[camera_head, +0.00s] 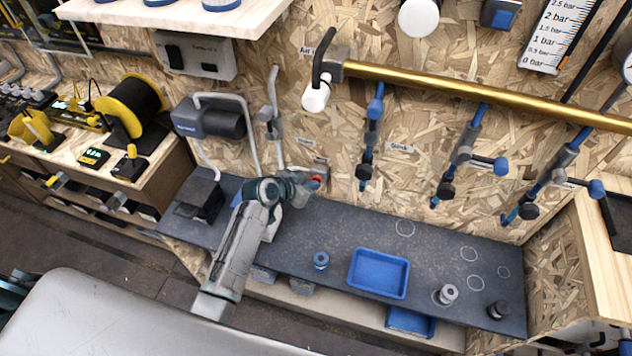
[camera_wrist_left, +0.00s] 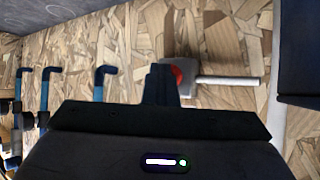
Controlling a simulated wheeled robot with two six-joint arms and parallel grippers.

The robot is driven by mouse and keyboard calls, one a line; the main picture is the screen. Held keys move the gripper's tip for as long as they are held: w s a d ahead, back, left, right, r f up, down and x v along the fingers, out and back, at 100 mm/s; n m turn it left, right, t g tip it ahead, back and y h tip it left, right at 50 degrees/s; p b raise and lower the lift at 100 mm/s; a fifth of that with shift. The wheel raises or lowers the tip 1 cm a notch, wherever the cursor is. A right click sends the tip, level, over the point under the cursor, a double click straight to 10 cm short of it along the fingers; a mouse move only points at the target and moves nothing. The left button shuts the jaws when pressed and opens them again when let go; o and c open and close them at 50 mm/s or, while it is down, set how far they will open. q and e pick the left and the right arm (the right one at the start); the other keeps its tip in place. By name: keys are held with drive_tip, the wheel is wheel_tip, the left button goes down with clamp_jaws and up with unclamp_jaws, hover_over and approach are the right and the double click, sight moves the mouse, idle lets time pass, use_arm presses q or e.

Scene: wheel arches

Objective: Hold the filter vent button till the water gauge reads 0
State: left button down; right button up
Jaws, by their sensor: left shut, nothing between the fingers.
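A red button (camera_head: 316,179) sits on a small grey box on the chipboard wall, just above the dark counter. In the left wrist view the red button (camera_wrist_left: 177,76) shows just right of my closed fingertips, partly covered by them. My left gripper (camera_head: 307,187) is shut and empty, with its tips at the button; I cannot tell whether they press it. A white scale gauge (camera_head: 555,35) marked from 0 bar up to 2.5 bar hangs at the upper right. An orange mark (camera_head: 563,63) shows near its low end. My right gripper is not in view.
A brass pipe (camera_head: 480,92) runs along the wall with blue-handled valves (camera_head: 375,108) below it. The dark counter (camera_head: 330,225) carries a blue tray (camera_head: 379,273) and small fittings (camera_head: 446,295). A round dial (camera_head: 628,68) is cut off at the right edge.

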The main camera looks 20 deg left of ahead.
use_arm(q)
drive_tip(key=shift+s+a+p, duration=0.1)
drive_tip(key=shift+s+p, duration=0.3)
drive_tip(key=shift+s, duration=0.55)
drive_tip(key=shift+f, duration=0.1)
drive_tip(key=s+p, duration=0.1)
drive_tip(key=s, duration=0.4)
drive_tip(key=shift+a+p, duration=0.1)
drive_tip(key=shift+p, duration=0.25)
